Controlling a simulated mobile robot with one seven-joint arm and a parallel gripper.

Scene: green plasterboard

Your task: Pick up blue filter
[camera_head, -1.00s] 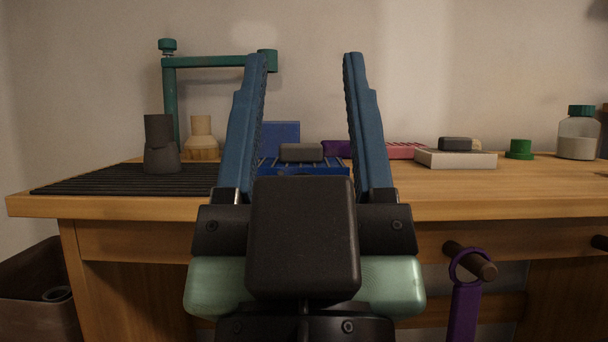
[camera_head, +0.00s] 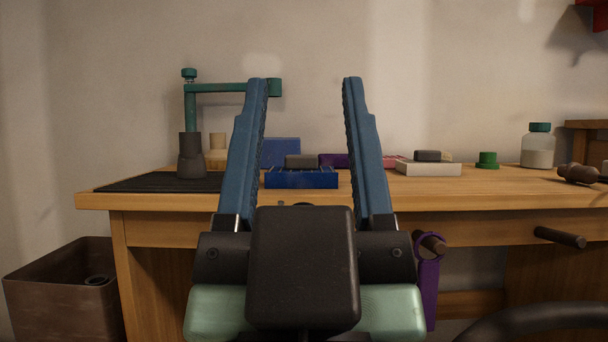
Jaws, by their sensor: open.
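My gripper (camera_head: 305,82) points forward with its two blue fingers spread wide and nothing between them. It is in front of the workbench. Between the fingers, farther back on the bench, sits a low blue slatted tray-like thing (camera_head: 301,180) with a dark grey block (camera_head: 301,161) on top. Behind it stands a plain blue block (camera_head: 281,152), partly hidden by the left finger. I cannot tell which blue thing is the filter. Neither is touched by my gripper.
The wooden bench (camera_head: 480,190) has a dark mat (camera_head: 140,184), a dark grey cylinder (camera_head: 191,156) and a green stand (camera_head: 190,105) at left. A white box (camera_head: 428,168), green cap (camera_head: 487,160) and jar (camera_head: 538,147) stand right. A purple strap (camera_head: 428,290) hangs in front; a brown bin (camera_head: 62,285) stands lower left.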

